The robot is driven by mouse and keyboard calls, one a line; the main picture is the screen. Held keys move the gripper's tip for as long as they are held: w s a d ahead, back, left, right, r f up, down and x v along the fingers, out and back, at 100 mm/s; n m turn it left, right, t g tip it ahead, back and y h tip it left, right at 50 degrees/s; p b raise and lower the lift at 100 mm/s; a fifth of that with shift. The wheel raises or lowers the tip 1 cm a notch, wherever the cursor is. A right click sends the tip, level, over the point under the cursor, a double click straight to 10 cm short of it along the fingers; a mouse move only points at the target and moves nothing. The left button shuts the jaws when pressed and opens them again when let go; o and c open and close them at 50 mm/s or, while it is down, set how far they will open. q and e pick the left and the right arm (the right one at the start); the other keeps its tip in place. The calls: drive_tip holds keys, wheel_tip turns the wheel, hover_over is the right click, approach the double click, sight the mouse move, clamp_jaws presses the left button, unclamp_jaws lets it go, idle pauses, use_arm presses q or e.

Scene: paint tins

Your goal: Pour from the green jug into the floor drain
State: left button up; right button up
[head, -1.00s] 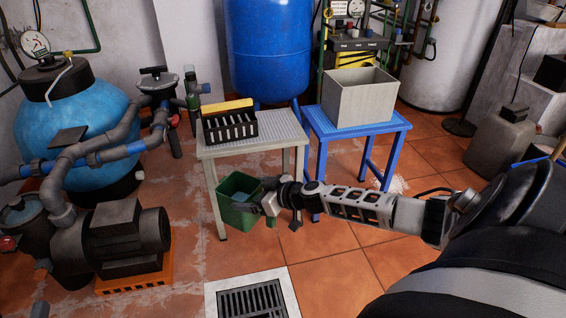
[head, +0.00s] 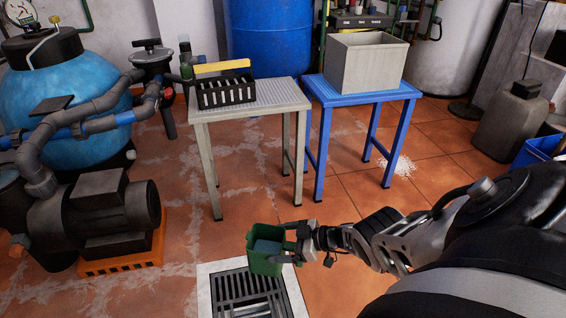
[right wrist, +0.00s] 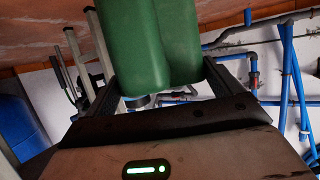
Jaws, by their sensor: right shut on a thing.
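The green jug (head: 262,262) is in my right gripper (head: 292,243), with its open top showing a grey-blue inside. It looks roughly upright, and I cannot tell any slight tilt. In the head view it overlaps the far right part of the floor drain (head: 215,293), a dark slotted grate in a pale square frame. The jug appears held above the floor there. In the right wrist view the jug's green side (right wrist: 150,45) stands between the two dark fingers of my right gripper (right wrist: 170,85). No stream of liquid shows. My left gripper is out of view.
A grey table (head: 255,98) with a black crate (head: 228,94) and a blue table (head: 360,92) with a grey bin (head: 362,64) stand behind the drain. A dark pump (head: 105,215) on an orange base is at left. Tiled floor around the drain is clear.

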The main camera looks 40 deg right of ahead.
use_arm(q)
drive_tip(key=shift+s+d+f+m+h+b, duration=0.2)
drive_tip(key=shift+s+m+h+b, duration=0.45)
drive_tip(key=shift+b, duration=0.4)
use_arm(e)
drive_tip(key=shift+n+y, duration=0.4)
drive_tip(key=shift+y, duration=0.1)
drive_tip(key=s+a+f, duration=0.1)
drive_tip(key=s+f, duration=0.1)
drive_tip(key=a+f, duration=0.1)
drive_tip(key=f, duration=0.1)
drive_tip(key=shift+s+a+f, duration=0.1)
drive_tip(key=shift+s+a, duration=0.2)
drive_tip(key=shift+s, duration=0.1)
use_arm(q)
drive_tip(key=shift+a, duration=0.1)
use_arm(e)
drive_tip(key=shift+f+g, duration=0.1)
drive_tip(key=shift+g, duration=0.2)
